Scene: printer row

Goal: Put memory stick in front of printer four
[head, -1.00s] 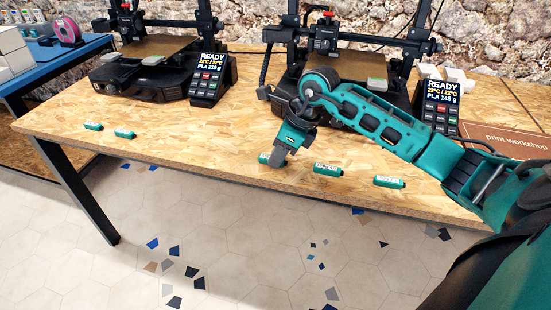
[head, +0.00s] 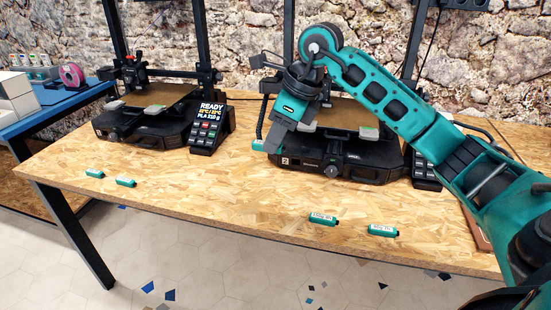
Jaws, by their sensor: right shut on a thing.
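My right gripper (head: 272,151) is shut on a small teal memory stick (head: 260,146), mostly hidden by the fingers. It holds it above the table, before the left front corner of the right-hand printer (head: 352,160). That printer's front has a small white label that seems to read 2. Two other teal sticks with white labels lie near the table's front edge, one (head: 322,219) and one (head: 382,230). Two more lie at the left, one (head: 94,173) and one (head: 125,182). No printer in view can be made out as number four. My left gripper is not in view.
Another black printer (head: 148,115) stands at the left, with a READY display (head: 209,125) beside it. The wooden table (head: 220,200) is clear between the stick pairs. A blue side table (head: 60,97) with boxes and a spool stands far left. My right arm hides part of the right-hand printer.

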